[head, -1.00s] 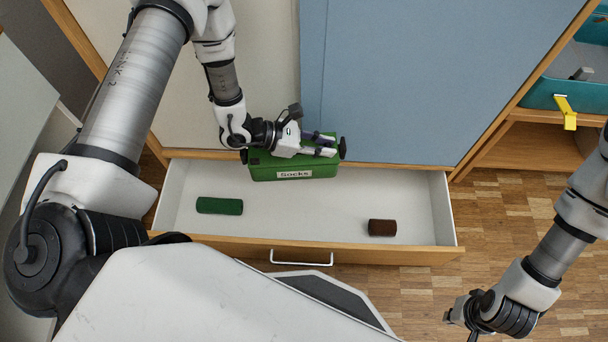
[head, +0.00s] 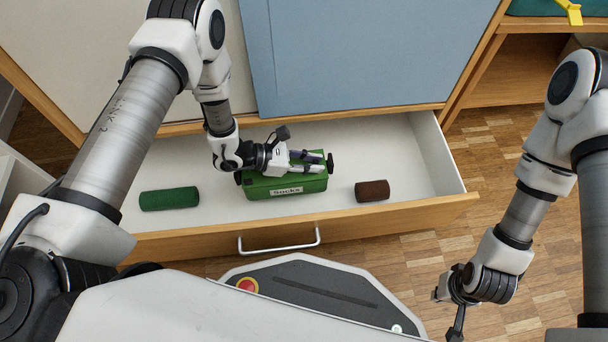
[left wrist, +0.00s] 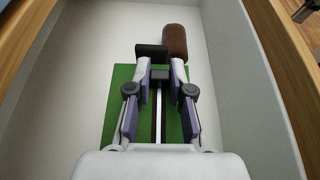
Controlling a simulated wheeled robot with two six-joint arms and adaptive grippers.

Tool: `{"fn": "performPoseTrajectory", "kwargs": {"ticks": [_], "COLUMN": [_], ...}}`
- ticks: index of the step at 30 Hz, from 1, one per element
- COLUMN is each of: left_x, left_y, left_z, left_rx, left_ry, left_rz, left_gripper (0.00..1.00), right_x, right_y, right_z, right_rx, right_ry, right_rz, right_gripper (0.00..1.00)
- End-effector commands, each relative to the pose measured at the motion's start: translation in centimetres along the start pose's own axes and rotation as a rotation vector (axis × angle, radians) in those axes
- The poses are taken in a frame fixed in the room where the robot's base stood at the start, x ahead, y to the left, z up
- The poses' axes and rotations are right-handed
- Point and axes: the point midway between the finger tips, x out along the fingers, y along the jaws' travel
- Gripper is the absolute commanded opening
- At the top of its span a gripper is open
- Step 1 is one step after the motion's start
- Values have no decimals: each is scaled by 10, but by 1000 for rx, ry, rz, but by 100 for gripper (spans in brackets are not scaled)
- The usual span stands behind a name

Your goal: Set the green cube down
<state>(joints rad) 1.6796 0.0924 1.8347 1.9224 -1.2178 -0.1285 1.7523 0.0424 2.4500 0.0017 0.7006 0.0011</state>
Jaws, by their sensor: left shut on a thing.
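The green thing is a box with a white "Socks" label (head: 285,191), longer than a cube. It is within the drawer's outline, between two rolls; I cannot tell whether its underside touches the drawer floor. My left gripper (head: 312,162) lies over the box's top and is shut on it, hiding part of the top. In the left wrist view the green box (left wrist: 120,82) shows on both sides of the fingers (left wrist: 160,75). My right gripper (head: 456,308) hangs at the right, away from the drawer; its fingers are too unclear to read.
The open drawer (head: 390,211) holds a dark green roll (head: 169,198) at left and a brown roll (head: 372,190) close to the box's right. Drawer floor is free at the far right. A blue cabinet panel (head: 350,55) stands behind. Wooden floor (head: 480,150) lies at right.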

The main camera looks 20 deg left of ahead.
Motion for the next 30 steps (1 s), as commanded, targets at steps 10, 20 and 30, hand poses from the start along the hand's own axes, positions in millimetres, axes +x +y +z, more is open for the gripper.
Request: {"fn": "performPoseTrajectory", "kwargs": {"ticks": [10, 20, 30], "left_x": [18, 18, 16], "left_y": [2, 2, 2], "left_z": [-42, -44, -40], "left_rx": [1, 0, 1], "left_ry": [-1, 0, 0], "left_rz": [1, 0, 1], "left_gripper": [0, 46, 46], "right_x": [27, 28, 25], "right_y": [1, 1, 1], "right_z": [-2, -2, -2], "right_rx": [6, 7, 6], "right_ry": [5, 5, 4], "right_rz": [1, 1, 1], "right_gripper": [0, 0, 0]}}
